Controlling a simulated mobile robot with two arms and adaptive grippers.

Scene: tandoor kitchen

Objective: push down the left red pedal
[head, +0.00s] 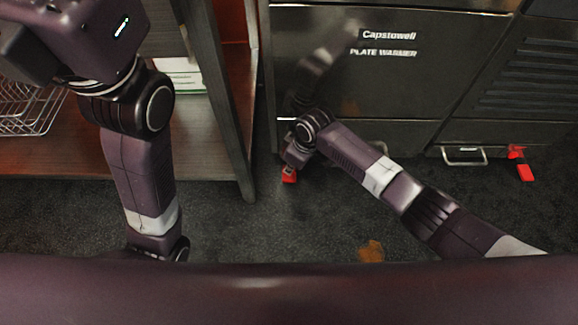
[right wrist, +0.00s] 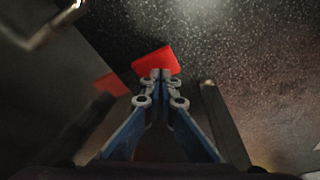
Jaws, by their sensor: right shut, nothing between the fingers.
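The left red pedal (head: 289,175) sticks out low at the left foot of the plate warmer, just above the dark floor. My right wrist is over it in the head view and covers most of it. In the right wrist view my right gripper (right wrist: 161,76) is shut and empty. Its fingertips overlap the near edge of the red pedal (right wrist: 154,60); I cannot tell whether they touch it. My left arm comes in at the left, and its gripper is out of the picture.
The plate warmer (head: 330,65) has a metal handle (head: 463,156) low on its front and another red pedal (head: 525,172) at the right. A wooden shelf unit (head: 228,90) with a wire basket (head: 28,110) stands at the left. An orange-brown scrap (head: 371,251) lies on the floor.

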